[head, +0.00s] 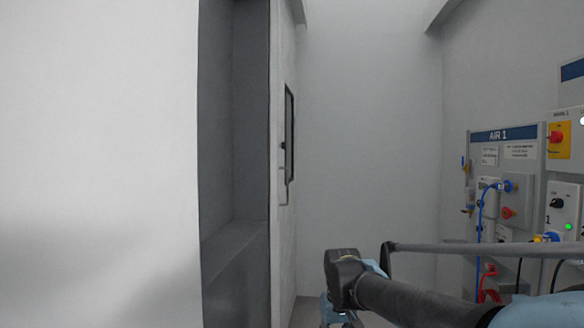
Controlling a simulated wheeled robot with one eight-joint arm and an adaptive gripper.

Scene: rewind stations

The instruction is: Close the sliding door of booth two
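A pale door panel (283,240) stands left of the picture's middle, seen almost edge-on. It has a narrow dark window (289,120) and a slim vertical handle (284,180). No booth number shows on it, so I cannot tell which booth it belongs to. How far it stands open cannot be told from this angle. My arm reaches in from the lower right, below and to the right of the handle. My gripper is not visible; no fingertips show, and nothing is seen touching the door.
A grey recess (235,140) lies just left of the door, beside a large white wall (100,130) close by. On the right is a panel marked AIR 1 (500,135) with valves, a blue hose (482,220) and control boxes (563,150). A plain wall closes the back.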

